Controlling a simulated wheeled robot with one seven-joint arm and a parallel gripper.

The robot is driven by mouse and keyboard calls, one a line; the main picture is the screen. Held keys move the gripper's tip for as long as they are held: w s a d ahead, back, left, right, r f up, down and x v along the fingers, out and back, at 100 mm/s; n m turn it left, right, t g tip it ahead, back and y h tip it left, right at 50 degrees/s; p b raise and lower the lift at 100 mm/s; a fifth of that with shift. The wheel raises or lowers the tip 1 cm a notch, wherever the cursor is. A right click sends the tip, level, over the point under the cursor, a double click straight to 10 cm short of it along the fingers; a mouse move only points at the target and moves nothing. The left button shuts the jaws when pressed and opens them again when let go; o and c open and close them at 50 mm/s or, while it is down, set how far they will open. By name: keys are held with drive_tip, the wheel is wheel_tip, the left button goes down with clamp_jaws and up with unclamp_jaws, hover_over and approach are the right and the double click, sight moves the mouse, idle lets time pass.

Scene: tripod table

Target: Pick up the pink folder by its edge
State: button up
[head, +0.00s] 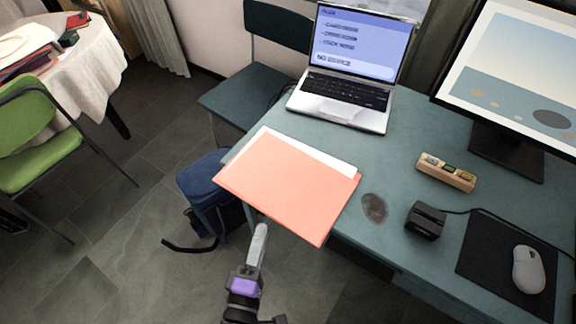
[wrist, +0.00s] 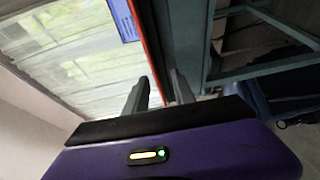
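The pink folder (head: 285,185) lies flat at the near left corner of the desk, with white paper showing along its far edge. Its near edge sticks out past the desk edge. My gripper (head: 262,230) is just in front of that near edge, pointing at it, with a small gap showing in the head view. In the wrist view, my gripper (wrist: 162,85) has its two fingers apart. The folder's edge (wrist: 147,50) shows there as a thin red-orange strip that lines up between the fingers. I cannot tell whether a finger touches it.
On the desk (head: 400,170) are a laptop (head: 345,90), a monitor (head: 515,70), a wooden block (head: 446,172), a black box (head: 426,220) and a mouse (head: 528,270). A blue bag (head: 208,195) stands on the floor left of the folder.

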sight(264, 206)
drive_tip(key=shift+w+a+r, duration=0.15)
drive_tip(key=shift+w+r, duration=0.45)
drive_tip(key=p+x, duration=0.1)
drive_tip(key=x, duration=0.5)
drive_tip(key=shift+w, duration=0.35)
drive_tip(key=shift+c, duration=0.2)
clamp_jaws()
idle(0.5)
